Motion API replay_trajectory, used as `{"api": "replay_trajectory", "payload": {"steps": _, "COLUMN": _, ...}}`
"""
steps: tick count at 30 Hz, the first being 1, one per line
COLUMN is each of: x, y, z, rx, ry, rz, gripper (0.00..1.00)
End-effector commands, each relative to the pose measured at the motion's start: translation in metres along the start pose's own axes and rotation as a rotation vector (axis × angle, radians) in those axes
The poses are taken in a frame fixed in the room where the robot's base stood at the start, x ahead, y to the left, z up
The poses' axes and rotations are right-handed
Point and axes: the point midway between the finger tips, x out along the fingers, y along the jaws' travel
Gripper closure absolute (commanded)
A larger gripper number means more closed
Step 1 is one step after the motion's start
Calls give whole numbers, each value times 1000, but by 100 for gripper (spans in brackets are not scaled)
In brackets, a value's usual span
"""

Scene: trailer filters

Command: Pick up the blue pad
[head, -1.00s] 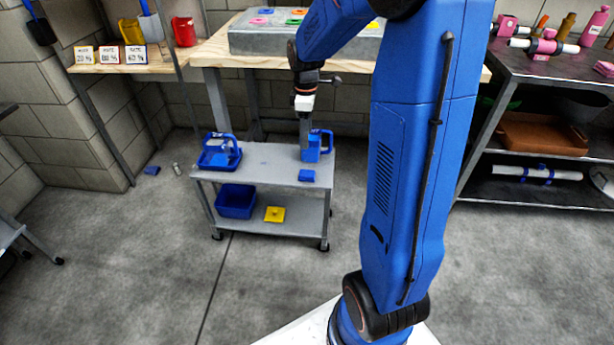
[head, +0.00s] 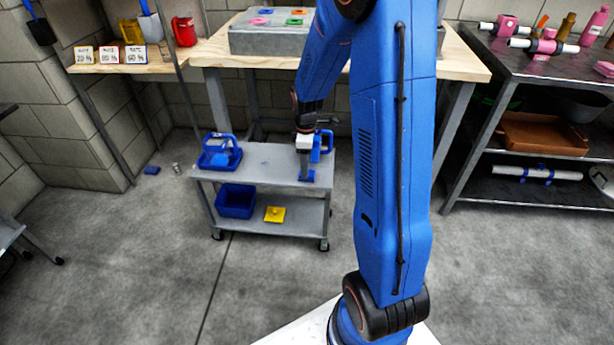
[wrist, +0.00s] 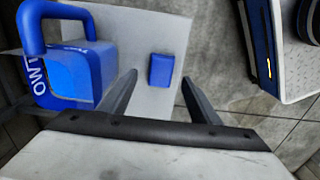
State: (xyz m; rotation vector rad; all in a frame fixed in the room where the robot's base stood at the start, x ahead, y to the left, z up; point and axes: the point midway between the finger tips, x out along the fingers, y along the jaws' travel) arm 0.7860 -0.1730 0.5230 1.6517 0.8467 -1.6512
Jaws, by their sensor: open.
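The blue pad (head: 311,176) is a small rectangular block near the right front corner of the grey cart's top (head: 262,170). In the wrist view the pad (wrist: 161,70) lies flat between and beyond the two fingertips. My gripper (head: 303,176) points down over the cart, open and empty, and partly covers the pad in the head view. In the wrist view the fingers (wrist: 159,80) are spread, one to each side of the pad, and do not appear to touch it.
A blue handled container (wrist: 75,65) stands beside the pad, left in the wrist view. Another blue handled container (head: 219,152) is at the cart's left. A blue bin (head: 236,201) and yellow pad (head: 275,214) sit on the lower shelf. A wooden bench (head: 445,65) stands behind.

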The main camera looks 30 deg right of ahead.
Motion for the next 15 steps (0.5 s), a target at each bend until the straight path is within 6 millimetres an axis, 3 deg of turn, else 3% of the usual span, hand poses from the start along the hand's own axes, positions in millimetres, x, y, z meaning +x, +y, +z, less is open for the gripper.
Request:
{"api": "replay_trajectory", "payload": {"steps": 6, "x": 29, "y": -2, "z": 0, "rx": 0, "ry": -1, "rz": -3, "gripper": 43}}
{"api": "replay_trajectory", "payload": {"steps": 15, "x": 36, "y": -1, "z": 0, "rx": 0, "ry": 0, "rz": 0, "gripper": 43}}
